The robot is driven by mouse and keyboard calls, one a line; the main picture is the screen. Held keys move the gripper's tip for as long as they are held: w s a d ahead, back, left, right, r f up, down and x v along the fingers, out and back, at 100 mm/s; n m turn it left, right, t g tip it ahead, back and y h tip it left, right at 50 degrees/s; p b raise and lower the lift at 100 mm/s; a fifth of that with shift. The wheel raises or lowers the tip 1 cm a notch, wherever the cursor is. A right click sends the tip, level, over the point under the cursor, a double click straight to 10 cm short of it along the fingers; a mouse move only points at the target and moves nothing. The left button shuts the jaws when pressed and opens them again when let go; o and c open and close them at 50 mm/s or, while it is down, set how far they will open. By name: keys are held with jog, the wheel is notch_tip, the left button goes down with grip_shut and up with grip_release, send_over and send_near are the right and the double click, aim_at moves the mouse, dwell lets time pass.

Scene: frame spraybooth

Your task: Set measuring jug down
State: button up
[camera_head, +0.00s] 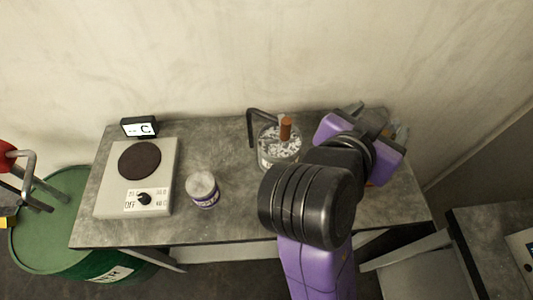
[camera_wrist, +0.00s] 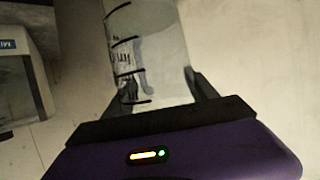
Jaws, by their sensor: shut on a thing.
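The measuring jug (camera_wrist: 148,50) is a clear vessel with black graduation marks, seen close up in the wrist view. My gripper (camera_wrist: 160,98) is shut on it, with one dark finger on each side. In the head view my purple gripper (camera_head: 372,122) is over the right end of the grey workbench (camera_head: 230,220). My arm hides much of the gripper there, so the jug is hard to make out. I cannot tell whether the jug's base touches anything.
On the bench are a hotplate (camera_head: 120,192), a small display (camera_head: 139,127), a lidded jar (camera_head: 202,190) and a glass container (camera_head: 270,158) with a brown-handled item. A green drum (camera_head: 40,235) stands left. Bare bench shows between jar and glass container.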

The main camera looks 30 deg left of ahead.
jog(key=f, duration=1.3)
jog(key=f+p, duration=0.1)
jog(key=f, duration=0.6)
jog(key=shift+w+d, duration=0.1)
jog(key=shift+w, duration=0.25)
jog(key=shift+f, duration=0.1)
jog(key=o, duration=1.5)
